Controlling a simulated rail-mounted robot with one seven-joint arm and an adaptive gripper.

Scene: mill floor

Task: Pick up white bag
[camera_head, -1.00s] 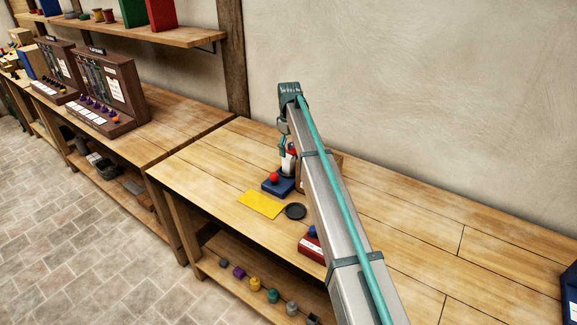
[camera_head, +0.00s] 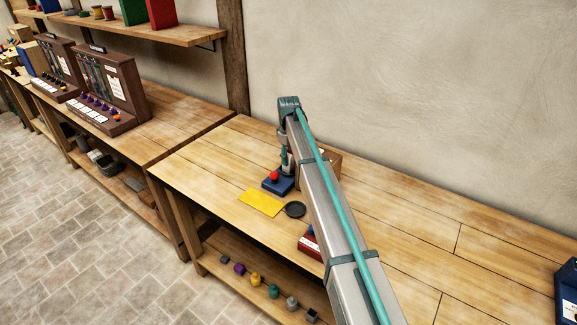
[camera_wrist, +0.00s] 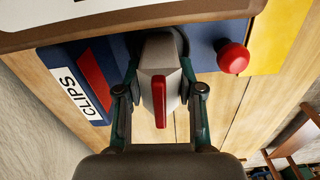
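In the head view my gripper (camera_head: 286,165) is low behind a blue base with a red ball (camera_head: 278,184), and the bag cannot be made out there. The red ball (camera_wrist: 233,58) also shows right of my gripper in the wrist view.
A blue and red box labelled CLIPS (camera_wrist: 85,85) lies close left of my gripper. A yellow sheet (camera_head: 261,202) and a black disc (camera_head: 295,209) lie in front. A red box (camera_head: 309,243) sits by the bench edge. The bench right of my arm (camera_head: 430,215) is mostly clear.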

